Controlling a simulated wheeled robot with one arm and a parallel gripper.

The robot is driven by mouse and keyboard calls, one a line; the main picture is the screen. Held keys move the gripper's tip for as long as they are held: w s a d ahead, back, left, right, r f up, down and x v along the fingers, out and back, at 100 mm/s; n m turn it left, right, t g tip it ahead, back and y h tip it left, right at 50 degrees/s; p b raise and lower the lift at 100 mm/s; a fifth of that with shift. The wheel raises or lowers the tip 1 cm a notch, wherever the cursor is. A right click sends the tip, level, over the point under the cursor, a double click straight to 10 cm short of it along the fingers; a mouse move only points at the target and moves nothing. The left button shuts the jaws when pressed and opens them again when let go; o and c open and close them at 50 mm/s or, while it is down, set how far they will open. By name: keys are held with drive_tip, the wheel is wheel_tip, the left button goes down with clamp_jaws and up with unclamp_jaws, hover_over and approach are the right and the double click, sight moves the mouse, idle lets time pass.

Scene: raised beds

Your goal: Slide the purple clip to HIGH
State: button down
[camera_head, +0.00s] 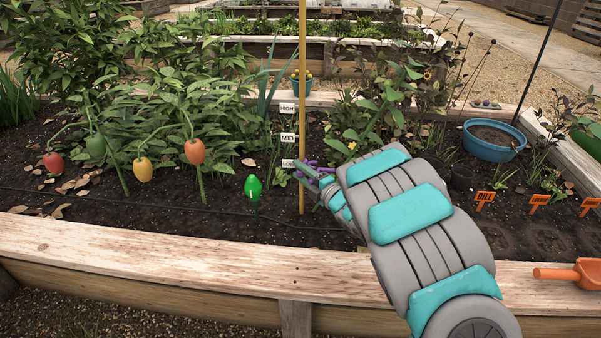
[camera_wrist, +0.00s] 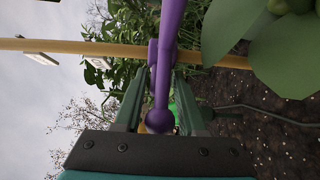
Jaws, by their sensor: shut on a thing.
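The purple clip (camera_head: 308,168) is on the upright wooden stake (camera_head: 302,80), low down beside the lowest white tag (camera_head: 289,163), whose text I cannot read. Above it on the stake are the MID tag (camera_head: 288,137) and the HIGH tag (camera_head: 287,107). My gripper (camera_head: 322,180) reaches in from the right at the clip's height. In the wrist view the stake (camera_wrist: 110,48) runs sideways, and the purple clip (camera_wrist: 166,60) meets it. My gripper's fingers (camera_wrist: 160,112) are shut on the clip's stem, with its round end between them.
Pepper plants with a red (camera_head: 54,162), a yellow (camera_head: 143,169) and an orange pepper (camera_head: 195,151) stand left. A green bulb-shaped thing (camera_head: 253,187) stands close left of the stake. Large leaves (camera_wrist: 285,50) are near my gripper. A blue pot (camera_head: 493,140) is right.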

sight(301, 113)
idle(0.8)
wheel_tip(301, 113, up, 19)
drive_tip(key=p, duration=0.2)
drive_tip(key=shift+f+p, duration=0.2)
drive_tip(key=shift+p, duration=0.15)
drive_tip(key=c, duration=0.8)
unclamp_jaws()
drive_tip(key=shift+o, duration=0.6)
drive_tip(key=shift+s+d+f, duration=0.1)
drive_tip(key=shift+s+d, duration=0.25)
drive_tip(key=shift+d, duration=0.05)
drive_tip(key=v, duration=0.6)
drive_tip(key=shift+s+d+b, duration=0.2)
drive_tip(key=shift+s+b, duration=0.1)
